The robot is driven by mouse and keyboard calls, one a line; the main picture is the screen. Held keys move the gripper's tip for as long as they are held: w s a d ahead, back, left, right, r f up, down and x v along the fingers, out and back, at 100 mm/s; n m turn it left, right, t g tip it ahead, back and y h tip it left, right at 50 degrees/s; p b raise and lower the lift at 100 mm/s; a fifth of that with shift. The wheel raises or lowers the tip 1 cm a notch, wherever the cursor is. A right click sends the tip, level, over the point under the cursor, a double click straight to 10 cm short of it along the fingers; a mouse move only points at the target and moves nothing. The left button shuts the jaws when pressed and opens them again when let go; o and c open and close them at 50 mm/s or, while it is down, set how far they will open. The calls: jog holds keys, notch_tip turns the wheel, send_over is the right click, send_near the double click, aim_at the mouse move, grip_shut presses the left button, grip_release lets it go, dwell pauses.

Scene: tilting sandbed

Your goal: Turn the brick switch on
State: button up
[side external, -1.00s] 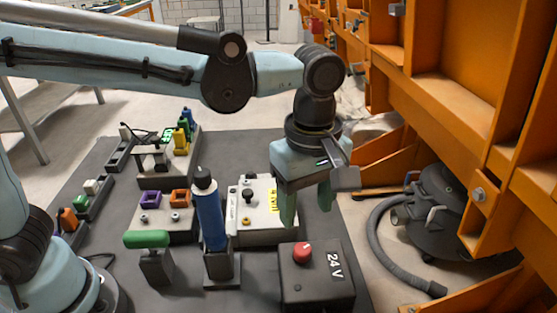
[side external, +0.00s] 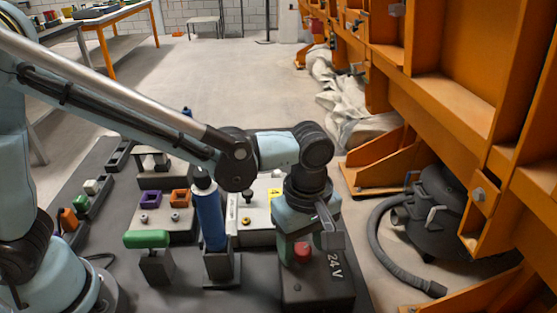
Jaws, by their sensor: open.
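The switch is a brick-red rotary knob (side external: 302,253) on top of a dark box marked "24 V" (side external: 312,289) at the lower middle right. My gripper (side external: 304,259) points down over this box. Its fingers are apart, with one on each side of the knob as seen from here. I cannot tell whether either finger touches the knob. The knob's upper part and its pointer mark are partly hidden by the gripper.
A blue upright cylinder (side external: 211,222) and a green-handled block (side external: 147,240) stand left of the box. A light panel with a yellow label (side external: 274,197) lies behind. A hose (side external: 377,252) and orange frame (side external: 470,150) are at the right.

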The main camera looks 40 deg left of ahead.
jog(key=c, duration=1)
jog(key=shift+c, duration=0.2)
jog(key=shift+m, duration=0.3)
jog(key=m, duration=1.1)
jog(key=shift+m, duration=0.3)
jog(key=o, duration=1)
jog(key=shift+o, duration=0.2)
